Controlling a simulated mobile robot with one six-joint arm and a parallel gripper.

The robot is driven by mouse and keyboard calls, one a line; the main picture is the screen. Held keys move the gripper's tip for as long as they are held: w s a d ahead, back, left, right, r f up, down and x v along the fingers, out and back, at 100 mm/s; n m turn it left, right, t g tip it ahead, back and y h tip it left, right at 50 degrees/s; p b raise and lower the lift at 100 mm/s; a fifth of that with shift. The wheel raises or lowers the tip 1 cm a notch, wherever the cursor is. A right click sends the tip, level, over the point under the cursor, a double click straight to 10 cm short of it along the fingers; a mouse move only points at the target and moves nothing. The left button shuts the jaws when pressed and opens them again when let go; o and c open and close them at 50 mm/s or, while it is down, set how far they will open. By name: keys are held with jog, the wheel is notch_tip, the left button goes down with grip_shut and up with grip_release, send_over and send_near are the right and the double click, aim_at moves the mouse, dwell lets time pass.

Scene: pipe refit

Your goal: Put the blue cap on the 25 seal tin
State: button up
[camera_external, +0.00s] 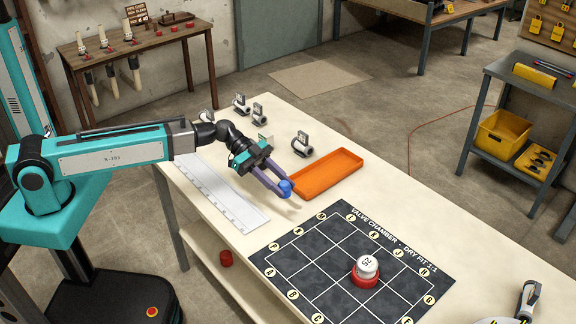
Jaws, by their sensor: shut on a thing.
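My gripper (278,189) is shut on the blue cap (286,187) and holds it above the pale table, near the left end of the orange tray. The cap shows as a small round blue piece between the fingertips. The 25 seal tin (368,266) is white with a "25" on it. It stands upright in or on a red ring (364,279) on the dark grid mat, to the right of and nearer the camera than my gripper. The gripper and cap are well apart from the tin.
The orange tray (326,173) looks empty. The dark grid mat (310,262) has lettered round marks along its edges. Several grey fittings (302,144) stand at the back of the table. A white ruler-like plate (222,194) lies at the left. A handled tool (528,298) is at the right.

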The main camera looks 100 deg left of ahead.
jog(key=w+d+r, duration=0.1)
jog(key=w+d, duration=0.3)
jog(key=d, duration=0.7)
jog(key=w+d+r+n+y+b, duration=0.1)
jog(key=w+d+r, duration=0.1)
jog(key=d, duration=0.8)
jog(key=shift+w+d+r, duration=0.25)
jog(key=shift+w+d, duration=0.1)
jog(key=shift+w, duration=0.55)
jog(key=shift+t, duration=0.3)
jog(key=p, duration=0.5)
send_over(361, 260)
jog(key=shift+s+f, duration=0.2)
jog(key=shift+f, duration=0.5)
jog(key=shift+w, duration=0.15)
